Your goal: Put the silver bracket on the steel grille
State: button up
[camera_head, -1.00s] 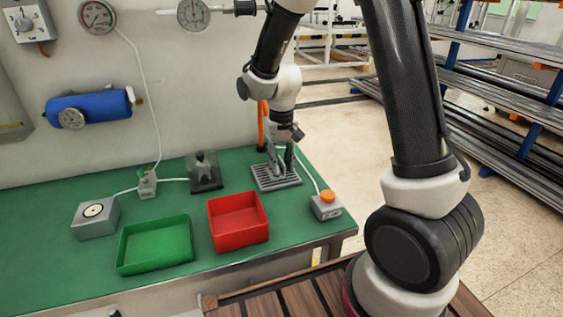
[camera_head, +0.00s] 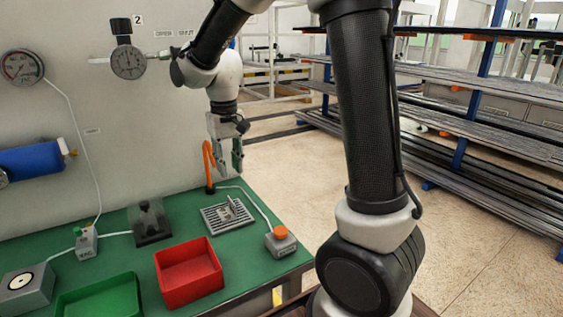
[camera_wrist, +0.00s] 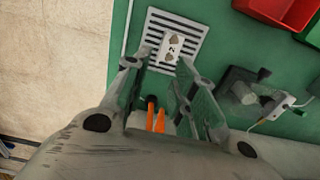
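The silver bracket (camera_head: 231,207) rests on the slotted steel grille (camera_head: 212,217) on the green bench. In the wrist view the bracket (camera_wrist: 171,48) is a pale plate with dark holes, lying over the slats near one edge of the grille (camera_wrist: 197,31). My gripper (camera_head: 229,168) hangs above the grille, clear of the bracket. In the wrist view my gripper (camera_wrist: 157,66) has its two fingers spread apart with nothing between them.
A red bin (camera_head: 188,272) and a green bin (camera_head: 100,298) stand at the front left. An orange-topped button box (camera_head: 281,241) is right of the grille, a dark fixture (camera_head: 150,222) left. An orange hooked post (camera_head: 208,166) rises behind the grille.

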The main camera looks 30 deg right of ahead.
jog(key=s+d+r+t, duration=0.1)
jog(key=s+d+r, duration=0.1)
jog(key=s+d, duration=0.2)
jog(key=s+d+r+t, duration=0.2)
jog(key=s+d+r, duration=0.1)
jog(key=s, duration=0.8)
jog(key=s+d+r+t, duration=0.1)
jog(key=s+d+r, duration=0.2)
jog(key=s+d, duration=0.3)
jog(key=shift+s+r, duration=0.2)
jog(key=shift+s, duration=0.55)
dwell(0.3)
